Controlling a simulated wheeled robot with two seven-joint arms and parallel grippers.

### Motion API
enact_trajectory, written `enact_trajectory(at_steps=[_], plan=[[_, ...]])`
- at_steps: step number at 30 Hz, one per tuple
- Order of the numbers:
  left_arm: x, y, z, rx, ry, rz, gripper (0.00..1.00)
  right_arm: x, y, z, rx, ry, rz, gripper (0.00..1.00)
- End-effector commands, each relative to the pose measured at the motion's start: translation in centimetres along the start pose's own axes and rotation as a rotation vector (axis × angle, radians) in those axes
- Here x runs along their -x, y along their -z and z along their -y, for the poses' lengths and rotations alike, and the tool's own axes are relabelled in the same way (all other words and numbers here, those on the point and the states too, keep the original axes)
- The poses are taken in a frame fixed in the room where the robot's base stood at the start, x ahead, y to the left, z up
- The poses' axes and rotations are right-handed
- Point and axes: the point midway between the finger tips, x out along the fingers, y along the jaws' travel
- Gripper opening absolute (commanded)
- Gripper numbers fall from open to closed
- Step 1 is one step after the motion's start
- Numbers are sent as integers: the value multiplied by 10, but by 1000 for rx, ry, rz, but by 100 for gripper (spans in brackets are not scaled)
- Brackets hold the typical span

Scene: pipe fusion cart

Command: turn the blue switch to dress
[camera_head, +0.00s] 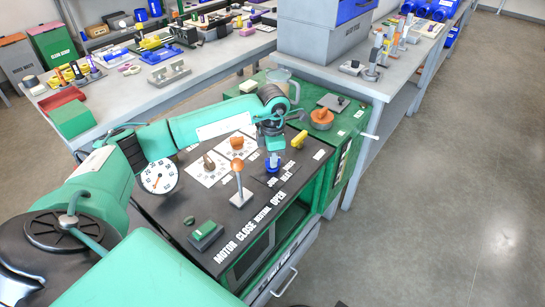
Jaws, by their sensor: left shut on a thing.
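The blue switch (273,165) sits on the dark top panel of the green cart (225,248), on a dark label plate with small white lettering around it. The lettering is too small to read surely, and I cannot tell which mark the switch points to. My left arm reaches in from the left across the panel. My left gripper (273,152) points down and is shut on the blue switch from above, hiding its upper part. My right gripper is not in view.
An orange-knobbed lever (238,182) stands just left of the blue switch. A yellow handle (299,139) is behind it to the right. A round dial gauge (159,177) and a green button box (205,234) are further left. Grey floor lies open at right.

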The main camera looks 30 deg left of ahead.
Motion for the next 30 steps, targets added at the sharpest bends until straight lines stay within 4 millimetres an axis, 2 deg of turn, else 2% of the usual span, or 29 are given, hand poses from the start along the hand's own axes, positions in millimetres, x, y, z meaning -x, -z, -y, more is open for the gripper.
enact_trajectory(at_steps=[9,10,12,13,23,26,30], plan=[[1,0,-1,3,-2,2,0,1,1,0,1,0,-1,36],[1,0,-1,3,-2,2,20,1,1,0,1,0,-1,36],[1,0,-1,3,-2,2,34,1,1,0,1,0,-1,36],[1,0,-1,3,-2,2,36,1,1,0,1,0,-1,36],[4,0,-1,1,-2,2,36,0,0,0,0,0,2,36],[14,0,-1,2,-3,4,36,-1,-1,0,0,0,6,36],[42,-1,-2,2,-5,5,36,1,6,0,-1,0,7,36]])
